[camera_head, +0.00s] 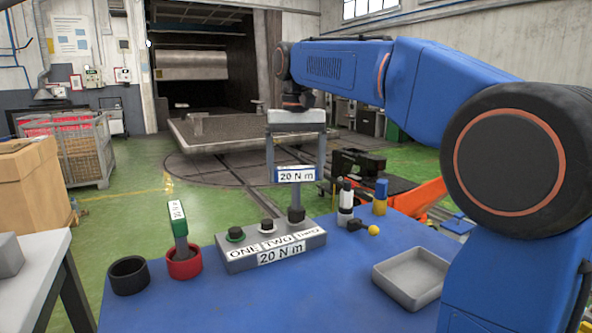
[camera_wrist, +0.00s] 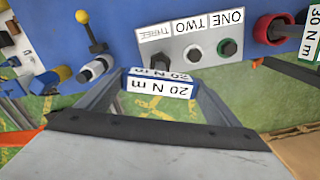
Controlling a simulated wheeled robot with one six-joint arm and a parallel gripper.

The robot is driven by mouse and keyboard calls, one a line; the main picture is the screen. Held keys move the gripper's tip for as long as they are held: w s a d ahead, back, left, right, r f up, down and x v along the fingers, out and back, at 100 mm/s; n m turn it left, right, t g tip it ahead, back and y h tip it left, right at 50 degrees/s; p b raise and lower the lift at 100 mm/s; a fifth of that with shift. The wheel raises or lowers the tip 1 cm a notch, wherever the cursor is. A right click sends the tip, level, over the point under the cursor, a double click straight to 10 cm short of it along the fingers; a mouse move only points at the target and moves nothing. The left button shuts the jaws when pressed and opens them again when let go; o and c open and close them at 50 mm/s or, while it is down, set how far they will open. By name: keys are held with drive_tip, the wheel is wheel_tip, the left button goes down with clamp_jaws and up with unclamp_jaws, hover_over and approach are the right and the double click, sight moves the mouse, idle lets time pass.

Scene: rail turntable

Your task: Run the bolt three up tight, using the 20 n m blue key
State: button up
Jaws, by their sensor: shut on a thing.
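My gripper (camera_head: 296,168) is shut on the blue key (camera_head: 296,176), whose white label reads 20 N m. The key hangs upright, its grey shank reaching down to the THREE position of the grey bolt block (camera_head: 240,258). Its lower end meets or covers bolt three (camera_wrist: 160,61); I cannot tell whether it is fully seated. The block's front label also reads 20 N m. Bolt one (camera_head: 235,234) has a green collar and bolt two (camera_head: 267,225) a pale one. In the wrist view the key's label (camera_wrist: 160,86) lies between my fingers.
A green-headed key (camera_head: 178,220) stands in a red holder (camera_head: 184,265) left of the block. An empty black holder (camera_head: 129,288) is beside it. Right of the block are a yellow-ball lever (camera_head: 373,230), a blue-topped yellow post (camera_head: 380,205) and a grey tray (camera_head: 412,290).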

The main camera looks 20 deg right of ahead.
drive_tip(key=shift+m, duration=0.7)
drive_tip(key=shift+m, duration=0.7)
drive_tip(key=shift+m, duration=0.6)
